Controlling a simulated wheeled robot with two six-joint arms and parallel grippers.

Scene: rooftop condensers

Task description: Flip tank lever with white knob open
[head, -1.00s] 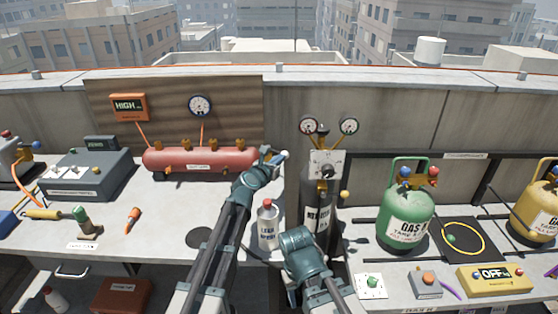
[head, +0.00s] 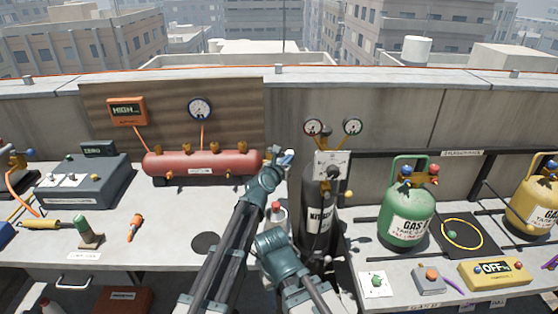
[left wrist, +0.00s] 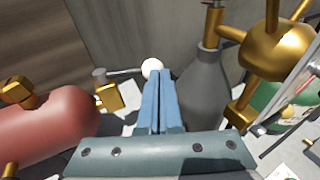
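The red tank (head: 205,162) lies on the left bench, with brass fittings on top. At its right end a brass valve (left wrist: 108,95) carries a thin grey lever ending in a white knob (left wrist: 152,68). The lever sticks out sideways, away from the tank. My left gripper (head: 284,156) is at this end of the tank. In the left wrist view its blue fingers (left wrist: 157,76) are together, with nothing seen between them. Their tips are at the knob's near edge; I cannot tell whether they touch. My right arm is low in the middle; its fingers are not visible.
A dark nitrogen cylinder (head: 317,205) with gauges stands just right of my left gripper. A spray bottle (head: 278,211) is partly hidden behind my arms. A green gas tank (head: 407,210) stands on the right bench. The bench in front of the red tank is mostly clear.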

